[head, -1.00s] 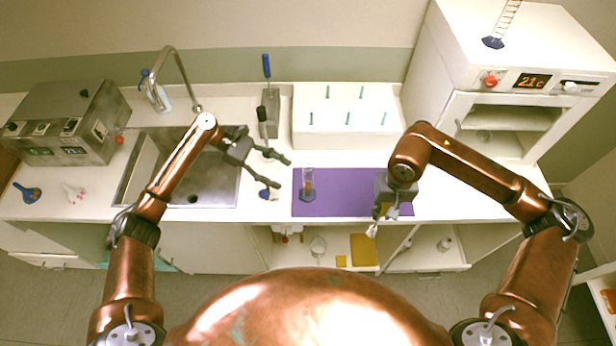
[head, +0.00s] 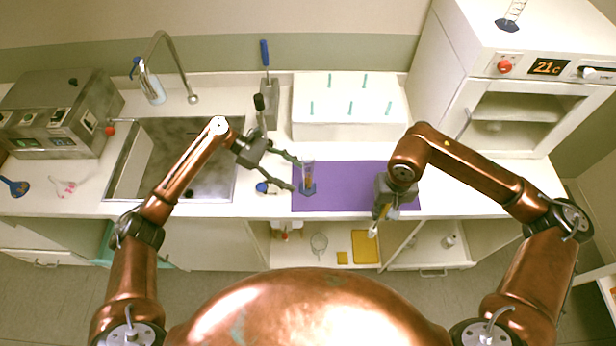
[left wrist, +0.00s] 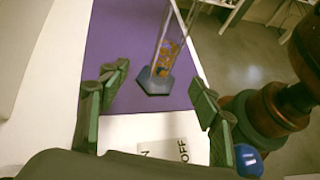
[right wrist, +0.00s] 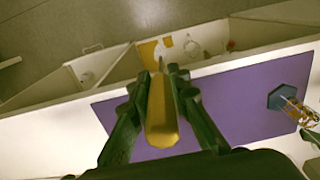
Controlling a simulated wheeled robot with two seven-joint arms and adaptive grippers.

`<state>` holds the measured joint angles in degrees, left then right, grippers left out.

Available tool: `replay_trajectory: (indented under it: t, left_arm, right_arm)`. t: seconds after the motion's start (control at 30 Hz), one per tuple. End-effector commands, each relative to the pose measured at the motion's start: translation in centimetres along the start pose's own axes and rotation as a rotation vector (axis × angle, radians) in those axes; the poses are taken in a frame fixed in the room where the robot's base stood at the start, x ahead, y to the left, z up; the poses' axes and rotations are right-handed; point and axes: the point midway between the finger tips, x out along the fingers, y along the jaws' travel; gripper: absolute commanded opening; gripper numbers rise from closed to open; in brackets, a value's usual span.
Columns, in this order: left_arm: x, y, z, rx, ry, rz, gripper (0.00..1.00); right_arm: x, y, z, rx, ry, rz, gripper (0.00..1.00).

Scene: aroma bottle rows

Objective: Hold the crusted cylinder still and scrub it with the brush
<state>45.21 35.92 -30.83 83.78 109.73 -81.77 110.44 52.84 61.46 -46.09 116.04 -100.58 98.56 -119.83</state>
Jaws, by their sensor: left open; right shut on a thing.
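The crusted cylinder (head: 308,176) is a clear graduated cylinder with orange-brown crust inside and a blue hexagonal base. It stands upright on the left end of the purple mat (head: 350,200); it also shows in the left wrist view (left wrist: 163,62) and the right wrist view (right wrist: 290,102). My left gripper (head: 296,176) is open, its fingers just left of the cylinder and apart from it. My right gripper (head: 382,212) is shut on the brush, whose yellow handle (right wrist: 160,115) lies between its fingers in the right wrist view. The brush points toward the counter's front edge.
A sink (head: 185,160) lies left of the mat. A white rack with teal pegs (head: 345,105) stands behind the mat. A small blue-capped item (head: 263,187) lies beside the left fingers. An oven-like cabinet (head: 510,100) stands at the right. The mat's middle is clear.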

Motion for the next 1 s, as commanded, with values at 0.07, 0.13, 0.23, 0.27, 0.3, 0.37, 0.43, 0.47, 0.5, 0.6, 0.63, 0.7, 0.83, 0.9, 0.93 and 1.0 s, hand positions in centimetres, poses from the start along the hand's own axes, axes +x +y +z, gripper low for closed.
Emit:
replay_trajectory:
  t: [0.07, 0.13, 0.23, 0.27, 0.3, 0.37, 0.43, 0.47, 0.5, 0.6, 0.63, 0.7, 0.83, 0.9, 0.93, 1.0]
  left_arm:
    - [1.4, -0.1, -0.1, 0.0, -0.002, -0.004, 0.58]
    - [2.0, -0.1, 0.4, -0.001, -0.002, -0.002, 0.58]
    - [3.0, -0.1, 0.5, 0.001, -0.003, -0.002, 0.58]
    - [3.3, -0.1, 0.4, 0.001, -0.002, -0.002, 0.58]
    - [3.6, -0.1, 0.3, 0.001, -0.001, -0.002, 0.58]
    - [4.1, -0.1, 0.3, 0.002, -0.001, -0.002, 0.58]
    - [4.5, -0.1, 0.2, 0.002, -0.001, -0.001, 0.58]
    - [4.5, -0.1, 0.2, 0.001, -0.001, -0.001, 0.58]
    - [4.6, -0.1, 0.1, 0.001, -0.001, -0.001, 0.58]
    - [4.8, -0.1, 0.1, 0.001, -0.001, -0.001, 0.58]
    - [4.8, -0.1, 0.1, 0.001, -0.001, -0.001, 0.58]
    - [4.8, -0.1, 0.0, 0.001, -0.001, -0.001, 0.58]
    - [4.8, -0.1, 0.0, 0.001, -0.001, -0.001, 0.55]
    - [4.8, -0.1, 0.0, 0.001, -0.001, -0.001, 0.5]
    - [4.8, -0.1, 0.0, 0.001, -0.001, -0.001, 0.48]
    - [4.7, -0.1, 0.0, 0.001, -0.001, -0.001, 0.43]
  right_arm:
    - [0.4, 0.0, 0.0, 0.0, -0.001, 0.0, 0.0]
    - [-0.9, 0.0, 0.0, 0.0, 0.004, 0.0, 0.0]
    - [-1.7, 0.0, 0.0, 0.0, 0.006, 0.0, 0.0]
    - [-1.8, 0.0, 0.0, 0.0, 0.007, 0.0, 0.0]
    - [-2.0, 0.0, 0.0, 0.0, 0.007, 0.0, 0.0]
    - [-2.1, 0.0, 0.1, 0.0, 0.007, 0.0, 0.0]
    - [-2.2, 0.0, 0.1, 0.0, 0.008, 0.0, 0.0]
    - [-2.3, 0.0, 0.1, 0.0, 0.008, 0.0, 0.0]
    - [-2.3, 0.0, 0.1, 0.0, 0.008, 0.0, 0.0]
    - [-2.3, 0.0, 0.1, 0.0, 0.008, 0.0, 0.0]
    - [-2.3, 0.0, 0.1, 0.0, 0.008, 0.0, 0.0]
    - [-2.3, 0.0, 0.1, 0.0, 0.007, 0.0, 0.0]
    - [-2.2, 0.0, 0.1, 0.0, 0.007, 0.0, 0.0]
    - [-2.3, 0.0, 0.1, 0.0, 0.007, 0.0, 0.0]
    - [-2.3, 0.0, 0.1, 0.0, 0.008, 0.0, 0.0]
    - [-2.3, 0.0, 0.1, 0.0, 0.008, 0.0, 0.0]
